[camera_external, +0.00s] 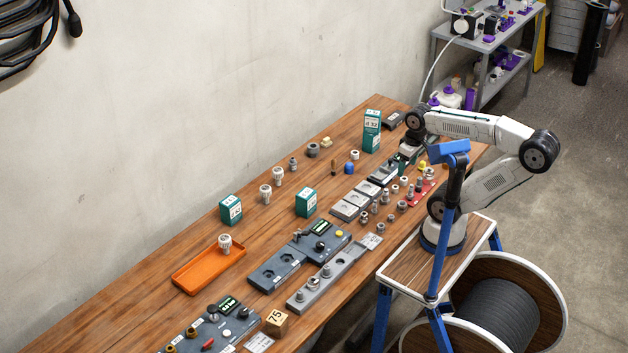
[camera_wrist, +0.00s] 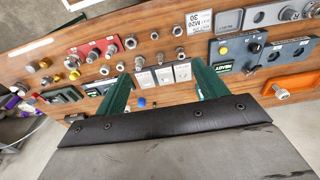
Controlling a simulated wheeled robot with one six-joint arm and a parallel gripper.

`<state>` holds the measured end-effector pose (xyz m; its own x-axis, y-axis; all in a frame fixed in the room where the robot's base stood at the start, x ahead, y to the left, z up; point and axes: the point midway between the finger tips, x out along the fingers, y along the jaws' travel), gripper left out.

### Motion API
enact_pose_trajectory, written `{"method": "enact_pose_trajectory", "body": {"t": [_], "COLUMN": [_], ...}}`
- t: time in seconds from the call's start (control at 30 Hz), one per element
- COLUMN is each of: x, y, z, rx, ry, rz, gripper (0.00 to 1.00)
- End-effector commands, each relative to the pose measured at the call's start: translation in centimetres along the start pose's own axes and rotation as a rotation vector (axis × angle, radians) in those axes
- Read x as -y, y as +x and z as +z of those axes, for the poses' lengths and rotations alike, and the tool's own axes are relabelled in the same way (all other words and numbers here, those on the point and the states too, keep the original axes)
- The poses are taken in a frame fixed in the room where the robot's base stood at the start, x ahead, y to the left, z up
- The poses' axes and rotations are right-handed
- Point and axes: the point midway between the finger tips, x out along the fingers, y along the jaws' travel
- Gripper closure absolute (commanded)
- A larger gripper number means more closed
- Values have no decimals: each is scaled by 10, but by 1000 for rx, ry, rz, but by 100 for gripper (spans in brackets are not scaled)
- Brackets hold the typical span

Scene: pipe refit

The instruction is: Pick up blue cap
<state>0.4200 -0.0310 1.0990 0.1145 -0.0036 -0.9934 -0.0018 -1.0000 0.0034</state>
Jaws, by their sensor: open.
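The blue cap (camera_external: 351,168) stands on the wooden bench, near the grey square blocks and a white ring. In the wrist view the small blue cap (camera_wrist: 142,102) shows between the green fingers, nearer the left one, some way beyond the gripper. My gripper (camera_external: 405,157) is above the bench's far right part, to the right of the cap in the outside view and apart from it. In the wrist view its two green fingers (camera_wrist: 160,85) are spread wide with nothing held. Part of the fingers is hidden by the wrist in the outside view.
Grey blocks (camera_external: 345,211) and several metal fittings lie in front of the cap. A tall green box (camera_external: 372,131) stands behind it. Other green boxes (camera_external: 306,202) and an orange tray (camera_external: 207,268) are to the left. The bench behind the cap toward the wall is mostly clear.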

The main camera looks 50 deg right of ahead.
Motion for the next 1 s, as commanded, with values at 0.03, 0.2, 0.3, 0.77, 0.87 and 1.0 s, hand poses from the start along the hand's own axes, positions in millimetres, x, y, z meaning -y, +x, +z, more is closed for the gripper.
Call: {"method": "enact_pose_trajectory", "body": {"t": [0.03,0.2,0.3,0.77,0.87,1.0], "x": [0,0,0,0,1,4], "y": [0,0,0,0,0,2], "z": [0,0,0,0,-5,-27], "rx": [0,0,0,0,15,82], "ry": [0,0,0,1,24,132], "rz": [0,0,0,-1,-14,-79], "gripper": [28,28,28,38,38,38]}}
